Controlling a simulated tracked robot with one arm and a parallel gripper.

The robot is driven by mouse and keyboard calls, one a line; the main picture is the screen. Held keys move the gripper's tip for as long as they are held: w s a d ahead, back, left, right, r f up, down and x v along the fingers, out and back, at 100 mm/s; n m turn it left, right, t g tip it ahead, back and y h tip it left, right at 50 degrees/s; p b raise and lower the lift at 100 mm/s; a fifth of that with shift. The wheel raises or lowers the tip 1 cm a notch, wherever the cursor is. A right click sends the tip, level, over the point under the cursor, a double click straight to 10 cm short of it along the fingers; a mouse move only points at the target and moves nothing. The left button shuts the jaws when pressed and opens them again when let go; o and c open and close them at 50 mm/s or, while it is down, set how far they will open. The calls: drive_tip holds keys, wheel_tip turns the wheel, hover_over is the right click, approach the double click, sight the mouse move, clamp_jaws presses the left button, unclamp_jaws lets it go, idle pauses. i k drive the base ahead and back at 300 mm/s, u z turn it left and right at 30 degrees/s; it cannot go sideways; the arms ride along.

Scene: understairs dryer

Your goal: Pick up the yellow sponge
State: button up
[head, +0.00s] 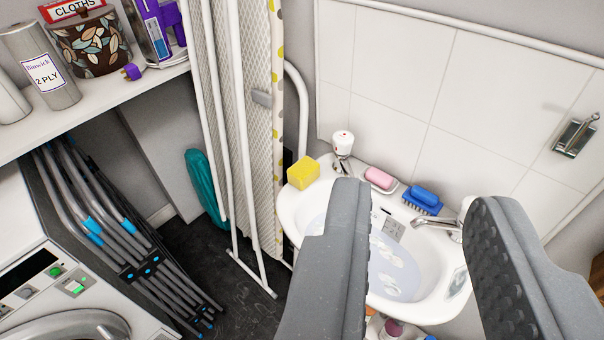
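The yellow sponge (303,173) sits on the back left corner of the white sink (292,214), beside a tap. My gripper (415,208) is open, with its two dark grey fingers wide apart in the foreground. Nothing is held between the fingers. The sponge is to the left of and beyond the left finger, apart from it. The fingers hide part of the sink basin and its right side.
A pink soap (379,178) and a blue nail brush (424,199) lie on the sink's back rim between two taps (343,145). An ironing board (235,110) leans left of the sink. A folded airer (130,240) and washing machine (75,325) stand at left.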

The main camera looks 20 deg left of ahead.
sight(305, 171)
drive_tip(key=u, duration=0.55)
drive_tip(key=i, duration=1)
drive_tip(key=z, duration=0.35)
